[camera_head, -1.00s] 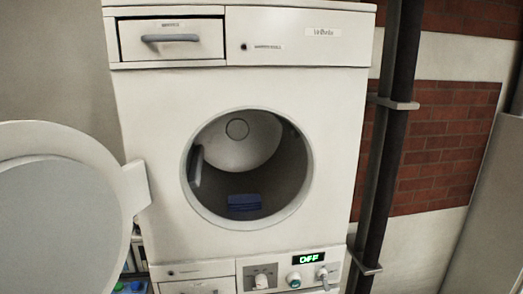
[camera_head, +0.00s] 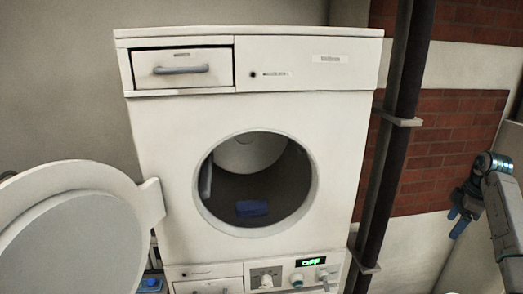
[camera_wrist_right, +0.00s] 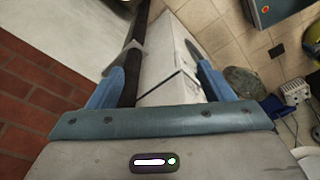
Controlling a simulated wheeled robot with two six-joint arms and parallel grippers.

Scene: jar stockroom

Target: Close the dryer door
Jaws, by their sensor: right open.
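The dryer (camera_head: 345,150) is a white front-loading machine with a round opening. Its round door (camera_head: 85,240) is swung wide open to the left, attached at a hinge on the left of the opening. A blue folded item (camera_head: 252,208) lies inside the drum. My right gripper (camera_head: 460,220) is at the right edge of the head view, well to the right of the dryer and apart from it. Its blue fingers are apart and empty in the right wrist view (camera_wrist_right: 160,85). My left gripper is not in view.
A second white machine (camera_head: 210,272) with knobs and a green OFF display stands directly below. Dark vertical pipes (camera_head: 393,130) run to the right of the dryer, before a brick and plaster wall (camera_head: 445,130). The dryer's top-left drawer (camera_head: 182,68) sits in its slot.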

